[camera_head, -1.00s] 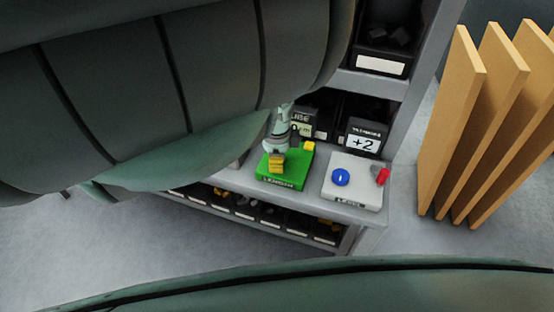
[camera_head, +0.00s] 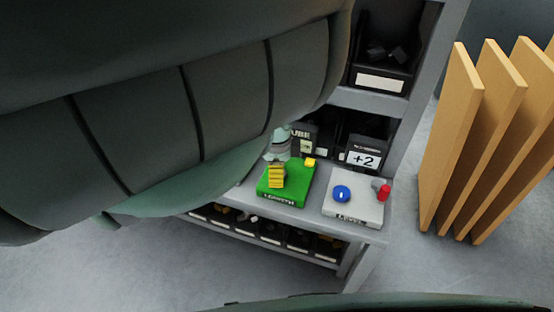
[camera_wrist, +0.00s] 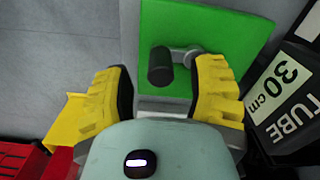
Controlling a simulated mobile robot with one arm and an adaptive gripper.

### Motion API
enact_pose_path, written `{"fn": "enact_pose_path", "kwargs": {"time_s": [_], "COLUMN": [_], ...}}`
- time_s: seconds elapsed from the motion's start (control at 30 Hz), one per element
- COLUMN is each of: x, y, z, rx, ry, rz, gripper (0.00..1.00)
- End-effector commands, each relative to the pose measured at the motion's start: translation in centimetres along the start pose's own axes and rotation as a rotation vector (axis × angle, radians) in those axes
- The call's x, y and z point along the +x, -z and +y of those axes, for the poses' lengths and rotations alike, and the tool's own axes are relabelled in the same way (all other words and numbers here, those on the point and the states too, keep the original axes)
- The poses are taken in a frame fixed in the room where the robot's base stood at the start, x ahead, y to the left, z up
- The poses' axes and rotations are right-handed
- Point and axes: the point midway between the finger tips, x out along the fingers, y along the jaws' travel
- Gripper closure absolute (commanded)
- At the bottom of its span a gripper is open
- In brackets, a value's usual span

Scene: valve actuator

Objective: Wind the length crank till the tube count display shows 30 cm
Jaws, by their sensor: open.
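The green length unit (camera_head: 290,194) sits on the grey bench, and its green plate (camera_wrist: 225,32) fills the top of the wrist view. The crank's dark knob (camera_wrist: 160,67) stands between my gripper's yellow fingers (camera_wrist: 162,82), with gaps visible beside it. The crank arm (camera_wrist: 184,54) runs right from the knob to its pivot near the right fingertip. My gripper is open; in the head view its yellow finger (camera_head: 276,176) is over the green unit. The tube count display (camera_wrist: 278,88) reads 30 cm in the wrist view; its head-view label is too small to read.
Right of the green unit is a white level unit (camera_head: 347,212) with a blue knob (camera_head: 341,193) and a red piece (camera_head: 384,192). A +2 display (camera_head: 364,158) stands behind it. Tall wooden boards (camera_head: 455,140) stand at right. Shelf bins (camera_head: 380,70) are above.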

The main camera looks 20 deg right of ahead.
Motion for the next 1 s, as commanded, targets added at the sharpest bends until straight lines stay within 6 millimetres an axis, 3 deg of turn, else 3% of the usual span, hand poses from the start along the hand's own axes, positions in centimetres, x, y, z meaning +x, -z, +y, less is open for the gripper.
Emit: {"fn": "enact_pose_path", "kwargs": {"time_s": [0.4, 1.0], "x": [-3.6, -4.8], "y": [0.1, 0.1], "z": [0.1, 0.0], "rx": [0.010, 0.000], "ry": [-0.006, 0.001], "rz": [0.001, 0.003], "gripper": [0.44, 0.44]}}
